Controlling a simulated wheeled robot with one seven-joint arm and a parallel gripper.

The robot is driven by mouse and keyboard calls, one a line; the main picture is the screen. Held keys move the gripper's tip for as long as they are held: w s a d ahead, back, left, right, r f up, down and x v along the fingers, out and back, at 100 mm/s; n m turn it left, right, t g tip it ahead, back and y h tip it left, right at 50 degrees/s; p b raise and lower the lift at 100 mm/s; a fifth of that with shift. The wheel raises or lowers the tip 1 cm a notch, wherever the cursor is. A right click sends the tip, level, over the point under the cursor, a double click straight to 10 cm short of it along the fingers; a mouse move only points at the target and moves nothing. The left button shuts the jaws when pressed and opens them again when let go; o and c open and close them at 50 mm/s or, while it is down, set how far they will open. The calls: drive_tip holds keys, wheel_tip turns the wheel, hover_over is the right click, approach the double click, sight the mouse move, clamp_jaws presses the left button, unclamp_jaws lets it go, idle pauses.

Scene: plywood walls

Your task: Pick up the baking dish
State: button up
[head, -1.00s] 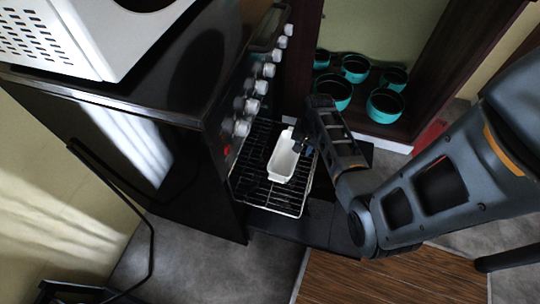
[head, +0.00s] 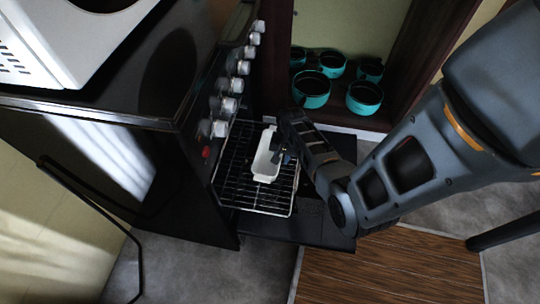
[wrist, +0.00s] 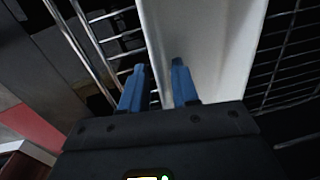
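The white baking dish (head: 267,165) is a long, narrow, open dish on the wire oven rack (head: 240,198). In the head view my gripper (head: 284,152) is at the dish's right long side, and my wrist partly hides that side. In the wrist view the dish (wrist: 215,40) shows large, with its near wall reaching between the two blue fingers of my gripper (wrist: 160,82). The left finger is outside the dish and the right finger is over its inside. The fingers stand apart, with a small gap beside the wall.
The rack sits over the lowered oven door (head: 300,228) of the black stove (head: 150,110), whose knobs (head: 228,85) are close to the left. Several teal pots (head: 311,90) stand in a dark wooden shelf behind. A white appliance (head: 70,40) sits on the stove top.

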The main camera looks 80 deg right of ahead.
clamp_jaws()
drive_tip(key=shift+r, duration=0.15)
idle(0.4)
